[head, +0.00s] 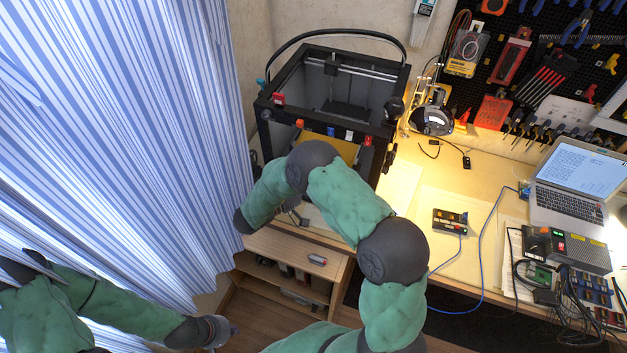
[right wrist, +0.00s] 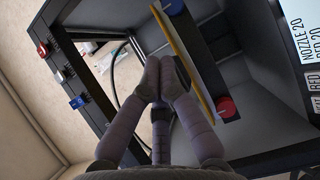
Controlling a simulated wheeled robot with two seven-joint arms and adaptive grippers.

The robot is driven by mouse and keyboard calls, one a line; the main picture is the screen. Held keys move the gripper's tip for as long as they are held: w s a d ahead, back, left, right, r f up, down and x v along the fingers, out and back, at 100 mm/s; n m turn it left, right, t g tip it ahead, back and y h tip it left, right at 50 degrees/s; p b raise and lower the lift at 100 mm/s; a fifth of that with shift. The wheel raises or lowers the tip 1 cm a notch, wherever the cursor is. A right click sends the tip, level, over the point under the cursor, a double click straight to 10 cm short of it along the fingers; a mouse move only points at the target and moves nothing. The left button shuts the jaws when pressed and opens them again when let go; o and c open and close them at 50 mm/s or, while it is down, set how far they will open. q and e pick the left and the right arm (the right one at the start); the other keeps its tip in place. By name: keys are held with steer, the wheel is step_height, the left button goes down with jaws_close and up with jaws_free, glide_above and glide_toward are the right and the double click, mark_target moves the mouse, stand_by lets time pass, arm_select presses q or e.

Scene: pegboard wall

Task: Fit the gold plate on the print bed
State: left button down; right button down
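The gold plate (head: 322,136) shows as a thin tilted sheet at the front of the black printer (head: 268,115), partly hidden by my right arm. In the right wrist view the plate (right wrist: 190,60) appears nearly edge-on, close beside my right fingertips. My right gripper (right wrist: 161,75) has its fingers drawn together at the plate's near edge. The exact contact is hard to see. A dark flat surface, seemingly the print bed (head: 345,110), is inside the printer, behind the plate. My left gripper (head: 218,330) is low at the left, away from the printer; its fingers are too unclear to judge.
A striped curtain (head: 140,130) hangs left of the printer. The printer frame (right wrist: 75,75) surrounds the opening near my right gripper. The bench to the right holds a laptop (head: 570,185), a small black device (head: 450,220) and cables.

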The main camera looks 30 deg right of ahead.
steer(key=shift+w+d, duration=0.9)
steer(key=shift+d, duration=0.2)
steer(key=shift+a, duration=0.1)
steer(key=s+a+p, duration=0.3)
steer(key=s+a, duration=0.2)
steer(key=a, duration=0.1)
stand_by(0.8)
stand_by(0.4)
